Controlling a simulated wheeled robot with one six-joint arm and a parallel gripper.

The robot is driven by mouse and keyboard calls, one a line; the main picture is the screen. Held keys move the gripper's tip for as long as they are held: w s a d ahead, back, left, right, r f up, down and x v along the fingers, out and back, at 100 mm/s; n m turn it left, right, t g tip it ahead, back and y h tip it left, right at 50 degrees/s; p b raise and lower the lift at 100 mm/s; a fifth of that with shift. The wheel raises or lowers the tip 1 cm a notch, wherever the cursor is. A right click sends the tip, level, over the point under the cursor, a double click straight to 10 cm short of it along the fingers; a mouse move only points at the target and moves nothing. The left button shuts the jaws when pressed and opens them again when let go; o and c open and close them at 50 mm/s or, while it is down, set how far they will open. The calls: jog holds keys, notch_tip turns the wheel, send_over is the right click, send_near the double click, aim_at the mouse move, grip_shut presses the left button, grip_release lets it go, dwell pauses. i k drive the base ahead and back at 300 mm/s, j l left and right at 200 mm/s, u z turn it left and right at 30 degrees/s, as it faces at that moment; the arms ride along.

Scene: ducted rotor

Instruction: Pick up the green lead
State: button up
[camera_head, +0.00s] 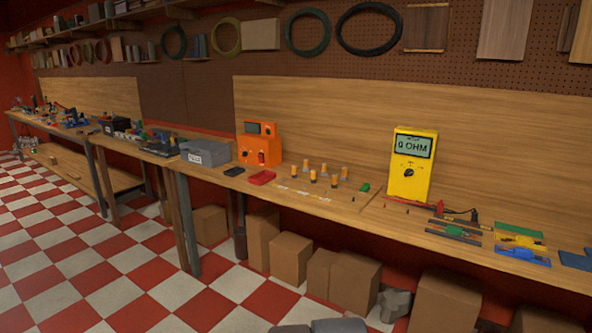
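I cannot make out a green lead for certain. A small green piece (364,187) lies on the long wooden workbench, left of the yellow meter (408,185); it is too small to tell what it is. A flat green piece (519,229) lies further right on the bench. A red probe (439,209) and a black probe (473,215) lie in front of the meter, which stands upright and reads "0 OHM".
An orange device (259,144), a grey box (205,153), a red case (262,177) and several orange-topped posts (323,172) stand on the bench. Cardboard boxes (291,257) sit beneath it. The checkered floor at left is clear.

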aim_at(453, 231)
jog(key=z, duration=1.2)
